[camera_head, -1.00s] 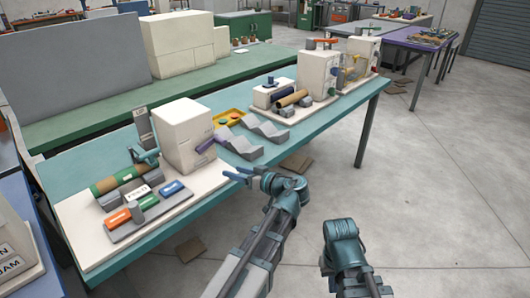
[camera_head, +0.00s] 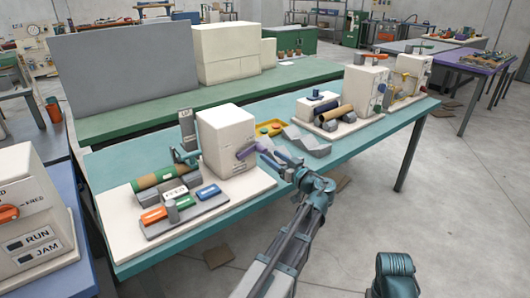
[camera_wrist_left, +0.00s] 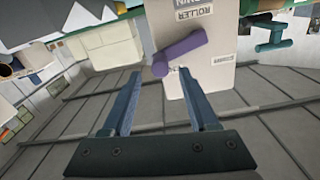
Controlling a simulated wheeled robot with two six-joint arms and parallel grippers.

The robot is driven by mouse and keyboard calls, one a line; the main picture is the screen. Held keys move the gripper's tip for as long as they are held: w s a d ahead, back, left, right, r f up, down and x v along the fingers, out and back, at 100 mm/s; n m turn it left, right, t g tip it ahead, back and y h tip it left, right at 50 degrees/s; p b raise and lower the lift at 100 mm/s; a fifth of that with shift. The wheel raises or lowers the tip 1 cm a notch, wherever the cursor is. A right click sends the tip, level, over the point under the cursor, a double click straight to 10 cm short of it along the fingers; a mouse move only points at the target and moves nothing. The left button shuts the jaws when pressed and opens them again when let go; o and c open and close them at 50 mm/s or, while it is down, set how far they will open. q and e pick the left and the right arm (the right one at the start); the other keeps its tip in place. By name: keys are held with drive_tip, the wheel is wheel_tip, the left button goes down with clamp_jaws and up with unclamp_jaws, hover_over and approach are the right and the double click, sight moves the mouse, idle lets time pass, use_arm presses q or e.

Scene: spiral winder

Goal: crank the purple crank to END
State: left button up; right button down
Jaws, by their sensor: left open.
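The purple crank (camera_head: 246,152) sticks out of the right side of a white box (camera_head: 226,140) on the teal table. In the left wrist view the purple crank (camera_wrist_left: 180,54) lies just beyond the fingertips, against the white box face with partly readable labels. My left gripper (camera_head: 272,159) is at the table's front edge, just right of the crank. Its two fingers (camera_wrist_left: 160,72) are spread apart with nothing between them, and the crank's end is near the gap. I cannot tell whether they touch. My right arm shows at the lower right, but its gripper is out of view.
Beside the box, a green and brown roller (camera_head: 160,177) and several coloured blocks (camera_head: 180,200) share its white base. Grey wedge blocks (camera_head: 307,141) and a yellow tray (camera_head: 270,128) lie to the right. A RUN/JAM box (camera_head: 35,215) stands at far left.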

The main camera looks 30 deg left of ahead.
sight(265, 152)
use_arm(q)
drive_tip(key=shift+x, duration=2.45)
drive_tip(key=shift+c, duration=0.3)
clamp_jaws()
drive_tip(key=shift+r, duration=0.1)
